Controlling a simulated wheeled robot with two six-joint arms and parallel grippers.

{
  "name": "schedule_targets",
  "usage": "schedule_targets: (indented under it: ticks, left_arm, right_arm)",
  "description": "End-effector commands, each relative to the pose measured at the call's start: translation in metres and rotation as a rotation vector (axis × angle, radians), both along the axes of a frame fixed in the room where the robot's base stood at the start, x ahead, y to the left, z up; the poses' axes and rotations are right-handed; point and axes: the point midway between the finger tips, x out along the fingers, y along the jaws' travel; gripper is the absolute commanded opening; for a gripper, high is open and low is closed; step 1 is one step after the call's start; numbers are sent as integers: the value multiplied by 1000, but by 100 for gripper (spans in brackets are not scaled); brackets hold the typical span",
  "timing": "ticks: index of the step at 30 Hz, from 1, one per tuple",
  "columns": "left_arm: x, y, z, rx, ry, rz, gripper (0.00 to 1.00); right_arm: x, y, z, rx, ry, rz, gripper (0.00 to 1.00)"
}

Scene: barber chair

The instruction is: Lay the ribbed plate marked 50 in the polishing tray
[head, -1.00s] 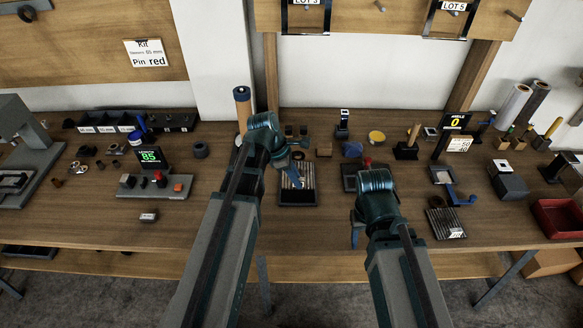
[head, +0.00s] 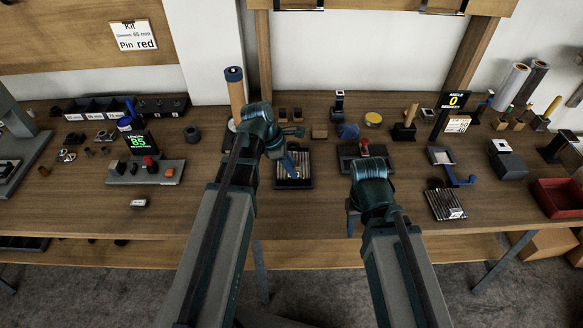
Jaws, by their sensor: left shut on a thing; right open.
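A ribbed metal plate (head: 293,163) with a small pale label at its near end is at the dark tray (head: 293,185), left of centre on the bench. The label is too small to read. My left gripper (head: 290,163) is shut on this plate at its left side, mostly hidden by its wrist. The plate lies within the tray outline; whether it rests on the floor is unclear. A second ribbed plate (head: 443,203) with a white label lies on the bench at the right. My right gripper (head: 352,217) is open and empty, partly hidden behind its arm.
A dark block with a red knob (head: 364,147) stands between the arms. A blue-handled fixture (head: 455,170) and a red bin (head: 560,197) are on the right. The front bench strip is mostly clear.

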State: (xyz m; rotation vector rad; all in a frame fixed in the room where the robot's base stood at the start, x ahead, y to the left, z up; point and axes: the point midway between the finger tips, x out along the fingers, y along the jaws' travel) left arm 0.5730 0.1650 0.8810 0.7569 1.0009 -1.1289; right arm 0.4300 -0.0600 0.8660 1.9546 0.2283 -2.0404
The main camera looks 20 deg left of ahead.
Motion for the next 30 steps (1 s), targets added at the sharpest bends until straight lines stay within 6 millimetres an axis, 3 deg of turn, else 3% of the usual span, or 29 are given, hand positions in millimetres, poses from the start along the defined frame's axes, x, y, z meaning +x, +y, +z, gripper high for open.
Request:
schedule_targets:
  ticks: [12, 29, 30]
  left_arm:
    - [0, 0, -27, -1, 0, 0, 0]
    - [0, 0, -28, -1, 0, 0, 0]
    - [0, 0, -28, -1, 0, 0, 26]
  right_arm:
    - [0, 0, -27, 0, 0, 0, 50]
    - [0, 0, -28, 0, 0, 0, 50]
    - [0, 0, -28, 0, 0, 0, 50]
